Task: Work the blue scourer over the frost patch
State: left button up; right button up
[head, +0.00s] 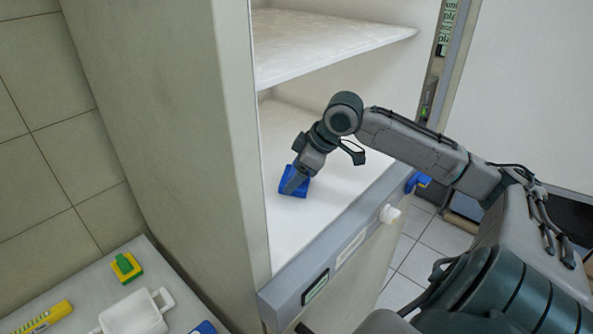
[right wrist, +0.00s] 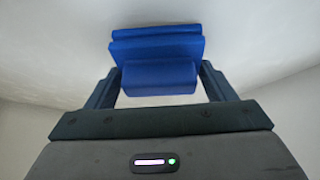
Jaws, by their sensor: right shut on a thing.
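The blue scourer (head: 294,183) is in my right gripper (head: 300,178), down at the white floor of the open cabinet (head: 330,160). In the right wrist view the scourer (right wrist: 158,50) shows a wide blue block with a narrower blue grip, and the gripper's two fingers (right wrist: 160,85) stand on either side of that grip. The scourer appears to touch the cabinet floor, but the contact edge is hard to see. I cannot make out a frost patch on the pale floor. My left gripper does not show.
A white shelf (head: 325,42) is above my right arm inside the cabinet. The cabinet's left wall (head: 190,120) and front edge bound the space. At the lower left, a counter (head: 75,285) holds a green and yellow sponge (head: 126,268), a white container (head: 135,313) and a yellow tool (head: 45,317).

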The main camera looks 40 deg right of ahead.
jog(key=shift+f+p, duration=0.25)
jog(key=shift+p, duration=0.75)
dwell(2.6)
jog(key=shift+s, duration=0.15)
jog(key=shift+s, duration=0.35)
jog(key=shift+s, duration=0.1)
